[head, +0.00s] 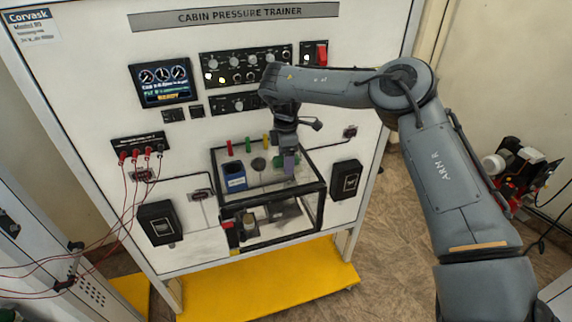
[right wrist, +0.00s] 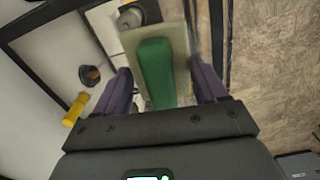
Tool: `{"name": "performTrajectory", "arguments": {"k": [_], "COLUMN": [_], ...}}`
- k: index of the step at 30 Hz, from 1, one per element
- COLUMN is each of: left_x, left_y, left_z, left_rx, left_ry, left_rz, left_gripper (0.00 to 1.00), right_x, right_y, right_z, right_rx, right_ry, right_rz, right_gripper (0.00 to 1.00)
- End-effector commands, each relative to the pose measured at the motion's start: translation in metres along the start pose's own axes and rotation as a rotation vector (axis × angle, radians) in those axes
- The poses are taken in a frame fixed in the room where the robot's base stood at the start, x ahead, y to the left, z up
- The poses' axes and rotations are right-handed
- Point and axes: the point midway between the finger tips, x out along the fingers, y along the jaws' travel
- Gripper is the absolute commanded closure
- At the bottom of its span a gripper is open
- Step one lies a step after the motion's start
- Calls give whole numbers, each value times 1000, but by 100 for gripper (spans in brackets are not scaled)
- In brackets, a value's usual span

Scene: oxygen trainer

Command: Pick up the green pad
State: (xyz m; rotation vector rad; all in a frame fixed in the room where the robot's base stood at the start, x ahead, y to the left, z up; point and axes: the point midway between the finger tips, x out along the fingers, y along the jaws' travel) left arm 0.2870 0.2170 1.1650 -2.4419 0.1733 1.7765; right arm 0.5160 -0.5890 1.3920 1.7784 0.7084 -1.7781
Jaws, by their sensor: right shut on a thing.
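The green pad (right wrist: 156,72) is a long green block with a paler edge around it, between the purple fingers of my right gripper (right wrist: 162,88) in the right wrist view. The gripper is shut on it. In the head view my right gripper (head: 290,167) points down over the right part of the black-framed box's top (head: 265,187). Only bits of green show beside its fingers there. I cannot tell whether the pad touches the surface below. My left gripper is not in view.
A blue bin (head: 235,178) stands on the box top left of the gripper. Red (head: 229,148), green (head: 248,145) and yellow (head: 266,141) upright pieces stand behind. A dark round piece (head: 258,164) is nearby. The trainer panel (head: 190,60) rises behind; red cables (head: 124,200) hang at left.

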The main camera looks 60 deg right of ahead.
Motion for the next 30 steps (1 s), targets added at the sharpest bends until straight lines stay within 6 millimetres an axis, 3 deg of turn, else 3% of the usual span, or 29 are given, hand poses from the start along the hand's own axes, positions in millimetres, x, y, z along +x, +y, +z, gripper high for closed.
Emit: {"name": "performTrajectory", "arguments": {"k": [4, 18, 30], "left_x": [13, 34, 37], "left_y": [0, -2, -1], "left_z": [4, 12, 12], "left_rx": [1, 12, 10], "left_ry": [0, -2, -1], "left_rz": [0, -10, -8], "left_gripper": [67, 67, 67], "right_x": [-24, -70, -90], "right_y": [1, -33, -47], "right_z": [0, 73, 104], "right_rx": [0, 1, 0], "right_ry": [1, 3, 0], "right_rz": [6, 4, 1], "right_gripper": [59, 59, 59]}}
